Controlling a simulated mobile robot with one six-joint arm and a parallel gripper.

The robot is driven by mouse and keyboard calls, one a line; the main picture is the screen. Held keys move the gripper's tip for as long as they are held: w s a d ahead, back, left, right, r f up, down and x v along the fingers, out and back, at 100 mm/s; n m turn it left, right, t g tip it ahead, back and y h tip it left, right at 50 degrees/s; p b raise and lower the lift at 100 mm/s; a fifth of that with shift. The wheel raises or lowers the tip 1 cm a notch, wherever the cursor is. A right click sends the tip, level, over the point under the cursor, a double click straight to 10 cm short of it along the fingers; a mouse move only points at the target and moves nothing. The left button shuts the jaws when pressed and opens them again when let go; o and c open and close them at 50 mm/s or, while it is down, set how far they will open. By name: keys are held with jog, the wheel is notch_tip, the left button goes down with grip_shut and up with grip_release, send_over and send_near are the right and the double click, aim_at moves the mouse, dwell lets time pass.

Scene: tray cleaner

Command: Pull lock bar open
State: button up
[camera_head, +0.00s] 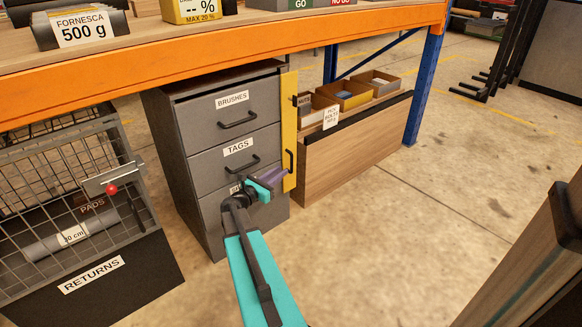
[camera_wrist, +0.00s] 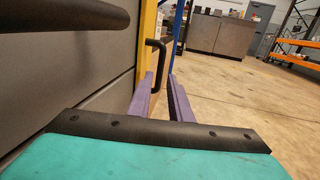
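The lock bar (camera_head: 289,125) is a yellow upright strip along the right front edge of the grey drawer cabinet (camera_head: 222,150). It also shows in the wrist view (camera_wrist: 146,40). Its black handle (camera_head: 290,160) is a small upright loop low on the bar, and it appears between my fingertips in the wrist view (camera_wrist: 162,60). My gripper (camera_head: 281,173) has purple fingers pointing at the handle. In the wrist view my gripper (camera_wrist: 160,78) shows a gap between its fingers. I cannot tell whether either finger touches the handle or how far the handle reaches between them.
The drawers labelled BRUSHES and TAGS look shut, and a lower label is partly hidden by my gripper. A wire returns cage (camera_head: 75,200) stands left. A wooden bin unit (camera_head: 355,150) stands right, beside a blue table leg (camera_head: 422,85). The floor (camera_head: 400,240) in front is clear.

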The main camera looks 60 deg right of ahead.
aim_at(292, 163)
jog(key=shift+s+d+b, duration=0.15)
jog(key=shift+d+b, duration=0.3)
jog(key=shift+d, duration=0.95)
jog(key=shift+s+d+b, duration=0.2)
jog(key=shift+d+b, duration=0.2)
jog(key=shift+d, duration=0.95)
jog(key=shift+s+d+b, duration=0.15)
jog(key=shift+d+b, duration=0.3)
jog(key=shift+d, duration=0.95)
grip_shut()
jog(key=shift+a, duration=0.35)
jog(key=shift+d, duration=0.25)
